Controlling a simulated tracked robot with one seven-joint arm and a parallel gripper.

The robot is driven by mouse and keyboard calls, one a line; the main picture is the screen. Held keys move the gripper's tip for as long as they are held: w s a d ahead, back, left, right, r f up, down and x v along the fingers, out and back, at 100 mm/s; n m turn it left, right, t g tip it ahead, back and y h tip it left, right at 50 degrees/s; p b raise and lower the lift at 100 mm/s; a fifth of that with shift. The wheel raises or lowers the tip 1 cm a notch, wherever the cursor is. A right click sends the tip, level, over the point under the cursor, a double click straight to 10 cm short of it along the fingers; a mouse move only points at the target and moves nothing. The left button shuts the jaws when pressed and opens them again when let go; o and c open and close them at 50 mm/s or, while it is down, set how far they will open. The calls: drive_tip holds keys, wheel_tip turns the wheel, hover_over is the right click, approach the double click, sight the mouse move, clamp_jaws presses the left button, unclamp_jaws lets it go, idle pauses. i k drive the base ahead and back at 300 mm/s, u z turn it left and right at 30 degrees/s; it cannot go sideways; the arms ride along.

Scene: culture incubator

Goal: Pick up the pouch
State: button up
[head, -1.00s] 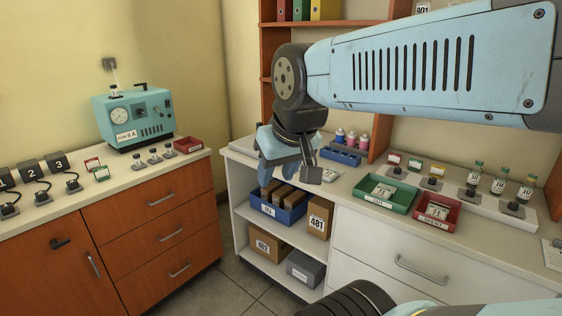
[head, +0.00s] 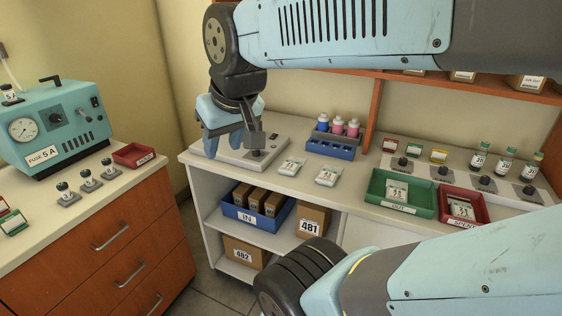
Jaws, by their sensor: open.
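Several small white pouches show in the head view. One pouch (head: 291,166) lies flat on the white counter to the right of my gripper, and a second pouch (head: 328,175) lies just right of it. Another pouch (head: 397,190) lies in the green OUT tray (head: 376,199), and one more pouch (head: 462,208) lies in the red tray (head: 443,195). My gripper (head: 232,148) points down over the left end of the counter, in front of a grey panel with a black knob (head: 255,154). It is open, with no pouch seen between its fingers.
A blue rack (head: 331,148) with several bottles stands behind the pouches. Vials and small levers stand at the back right. Boxes marked 481 (head: 310,221) and 482 fill the shelves below. A teal fuse machine (head: 60,128) stands on the left cabinet.

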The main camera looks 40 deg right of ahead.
sight(290, 166)
drive_tip(key=u, duration=0.9)
drive_tip(key=i, duration=0.1)
drive_tip(key=z, duration=1.95)
drive_tip(key=k, duration=0.45)
drive_tip(key=z, duration=0.3)
drive_tip(key=i, duration=0.45)
drive_tip(key=u, duration=0.2)
